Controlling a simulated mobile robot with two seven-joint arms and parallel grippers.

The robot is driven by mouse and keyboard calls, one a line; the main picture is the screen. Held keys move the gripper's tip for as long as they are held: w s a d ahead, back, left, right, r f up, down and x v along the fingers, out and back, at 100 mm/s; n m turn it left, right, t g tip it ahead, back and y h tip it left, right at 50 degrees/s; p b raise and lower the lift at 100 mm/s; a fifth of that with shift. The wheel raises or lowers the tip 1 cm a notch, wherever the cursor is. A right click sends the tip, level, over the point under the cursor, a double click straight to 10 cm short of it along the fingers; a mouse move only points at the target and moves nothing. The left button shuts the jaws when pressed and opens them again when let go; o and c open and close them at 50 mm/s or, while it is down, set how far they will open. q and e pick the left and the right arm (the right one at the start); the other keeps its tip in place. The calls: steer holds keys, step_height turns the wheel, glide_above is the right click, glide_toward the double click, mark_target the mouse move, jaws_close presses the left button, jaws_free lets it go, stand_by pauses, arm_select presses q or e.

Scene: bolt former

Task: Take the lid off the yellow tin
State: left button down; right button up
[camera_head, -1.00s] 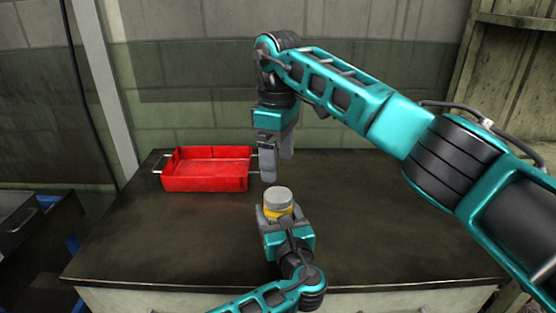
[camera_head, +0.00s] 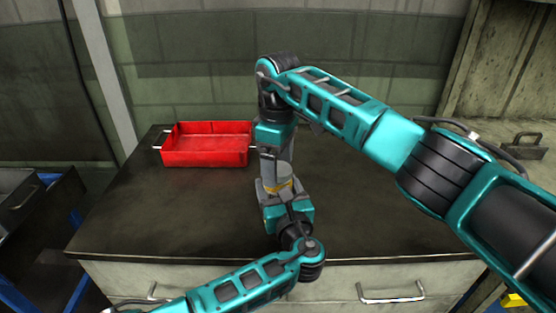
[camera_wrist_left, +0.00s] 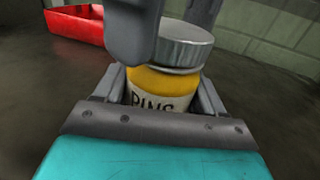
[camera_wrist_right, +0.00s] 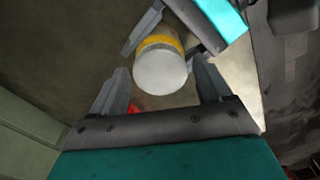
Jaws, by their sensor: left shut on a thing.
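The yellow tin (camera_wrist_left: 160,88) has a yellow body, a pale label with dark letters and a round grey lid (camera_wrist_left: 182,46). It stands upright between the fingers of my left gripper (camera_head: 275,193), which is shut on it. In the head view the tin's yellow band (camera_head: 286,187) shows, while my right gripper (camera_head: 276,172) covers most of the lid. The right gripper is open, pointing down from above. In the right wrist view the lid (camera_wrist_right: 160,70) lies between the spread fingertips, with gaps at both sides. One right finger shows close to the lid in the left wrist view.
A red tray (camera_head: 207,161) with metal side handles stands on the dark worktop (camera_head: 380,215) at the left back. The worktop is clear to the right of the tin. Below its front edge is a drawer handle (camera_head: 390,296). A wall stands behind.

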steer(key=c, duration=1)
steer(key=shift+o, duration=0.2)
steer(key=n, duration=0.6)
steer(key=shift+r, duration=0.1)
steer(key=n, duration=0.3)
steer(key=shift+n, duration=0.4)
steer(key=n, duration=0.3)
steer(key=shift+n, duration=0.4)
steer(key=n, duration=0.3)
steer(key=shift+n, duration=0.3)
steer(key=n, duration=0.3)
steer(key=shift+n, duration=0.3)
steer(key=n, duration=0.3)
steer(key=shift+n, duration=0.3)
steer(key=n, duration=1)
steer(key=shift+n, duration=0.4)
steer(key=n, duration=1.8)
steer(key=shift+r+n, duration=0.1)
steer(key=shift+n, duration=0.2)
